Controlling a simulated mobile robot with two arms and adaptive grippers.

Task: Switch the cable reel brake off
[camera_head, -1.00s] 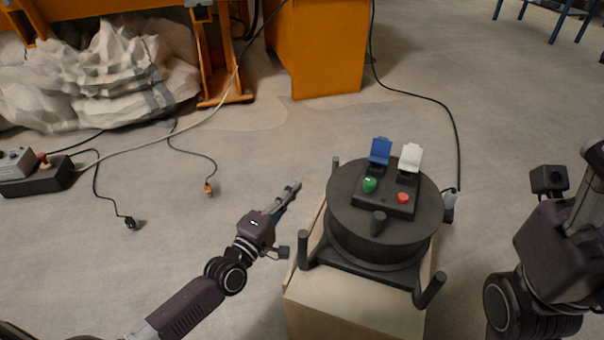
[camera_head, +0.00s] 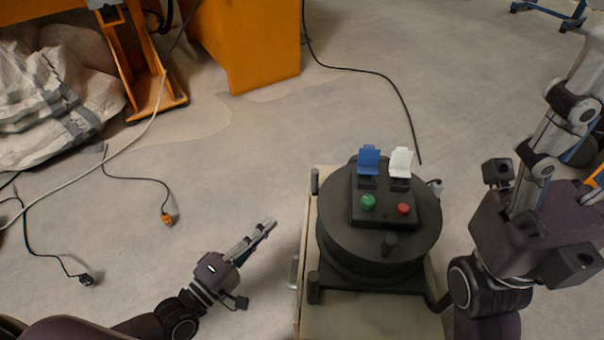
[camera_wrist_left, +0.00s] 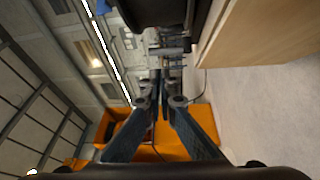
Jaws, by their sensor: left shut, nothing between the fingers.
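The black cable reel (camera_head: 345,250) stands on a pale box in the head view. Its control panel (camera_head: 385,214) has a green button (camera_head: 368,202), a red button (camera_head: 404,209), a blue flap (camera_head: 369,160) and a white flap (camera_head: 401,162). Both flaps stand raised. I cannot tell which control belongs to the brake. My left gripper (camera_head: 268,223) is shut and empty, left of the reel and apart from it. Its closed fingers also show in the left wrist view (camera_wrist_left: 157,78).
The pale box (camera_head: 370,322) has a handle on its left side. Cables lie on the floor, with an orange plug (camera_head: 168,218) and a black plug (camera_head: 87,280). An orange structure (camera_head: 250,55) and white sacks (camera_head: 50,105) stand behind.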

